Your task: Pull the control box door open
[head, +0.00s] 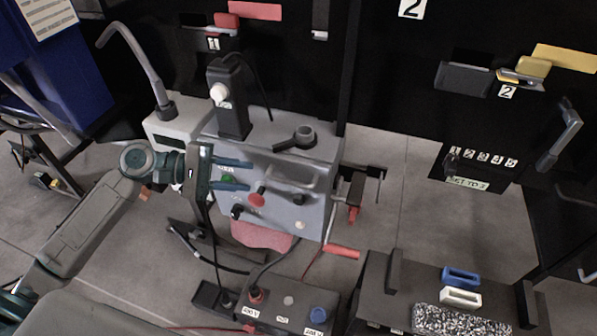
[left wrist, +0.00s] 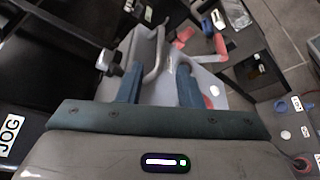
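The control box (head: 245,150) is a light grey box in the middle of the head view. Its front face carries a green button (head: 228,179), a red knob (head: 257,200), dark knobs and a pale raised bar (head: 292,174). My left gripper (head: 251,176) is open and empty, with its two blue-grey fingers pointing at this face from the left. In the left wrist view the open fingers (left wrist: 157,90) are spread apart, and a bent grey bar (left wrist: 158,50) shows between and beyond them. I cannot tell whether the fingers touch the box. My right gripper is out of view.
A black post with a white knob (head: 218,91) and a dark lever (head: 296,138) stand on top of the box. A red-handled crank (head: 353,213) sticks out at its right. A dark socket box (head: 285,300) and a tray (head: 385,280) stand in front.

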